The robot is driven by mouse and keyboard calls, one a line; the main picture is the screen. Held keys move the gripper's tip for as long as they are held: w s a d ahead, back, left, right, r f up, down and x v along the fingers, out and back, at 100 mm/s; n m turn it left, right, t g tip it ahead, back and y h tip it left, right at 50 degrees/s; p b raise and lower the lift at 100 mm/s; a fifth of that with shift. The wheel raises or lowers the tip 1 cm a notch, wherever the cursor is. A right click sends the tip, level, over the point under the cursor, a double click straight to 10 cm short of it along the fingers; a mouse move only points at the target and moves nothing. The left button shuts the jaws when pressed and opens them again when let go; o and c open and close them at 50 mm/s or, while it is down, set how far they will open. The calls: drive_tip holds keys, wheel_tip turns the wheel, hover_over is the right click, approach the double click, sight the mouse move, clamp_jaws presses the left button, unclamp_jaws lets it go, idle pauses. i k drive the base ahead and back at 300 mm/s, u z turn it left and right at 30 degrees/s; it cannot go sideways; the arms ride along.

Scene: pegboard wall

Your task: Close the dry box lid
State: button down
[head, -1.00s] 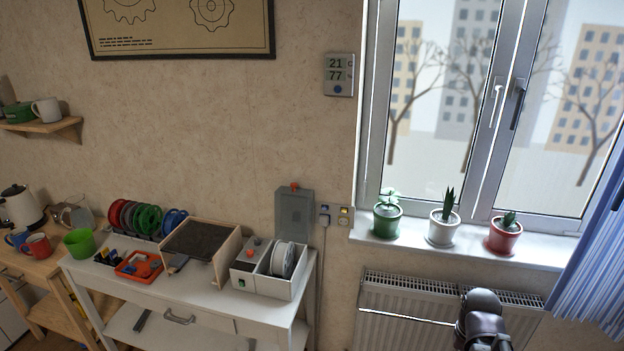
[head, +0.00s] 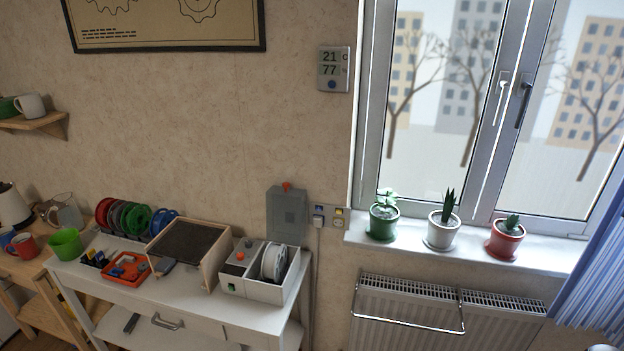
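The dry box (head: 263,291) is a pale box on the right end of the white table. Its grey lid (head: 287,216) stands upright at the back of the box, open, with an orange piece on its top edge. A white spool (head: 273,263) sits in the open right part of the box. My gripper is not in view.
The white table (head: 205,297) also holds a wooden-sided printer-like frame (head: 215,262), an orange tray (head: 127,267) and several coloured spools. A radiator (head: 405,305) and a sill with potted plants (head: 441,230) are to the right.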

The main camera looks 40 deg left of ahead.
sight(286, 185)
drive_tip(key=z, duration=0.4)
drive_tip(key=k, duration=1.1)
drive_tip(key=u, duration=1.3)
drive_tip(key=i, duration=0.9)
drive_tip(key=z, duration=0.05)
